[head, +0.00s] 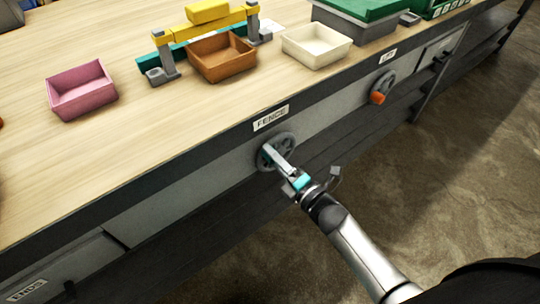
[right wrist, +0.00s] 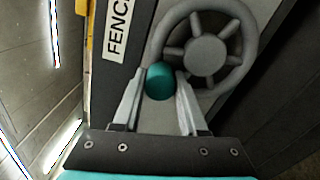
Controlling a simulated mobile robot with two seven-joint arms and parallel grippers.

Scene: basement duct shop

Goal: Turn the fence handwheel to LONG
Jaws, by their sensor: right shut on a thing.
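The fence handwheel (head: 262,160) is a grey spoked wheel on the bench's front face, below the FENCE label (head: 271,118). In the right wrist view the wheel (right wrist: 205,53) fills the upper right, with a teal knob (right wrist: 160,82) at its rim on the left side. My right gripper (head: 271,152) reaches the wheel from the lower right. In the right wrist view its two fingers (right wrist: 158,92) are on either side of the knob, shut on it. I see no LONG mark. My left gripper is not in view.
A second handwheel with an orange knob (head: 377,98) is farther right on the same face. A drawer labelled ENDS is at lower left. On the bench stand pink (head: 82,90), brown (head: 222,58) and cream (head: 316,46) trays and a yellow frame (head: 207,27). The floor at right is clear.

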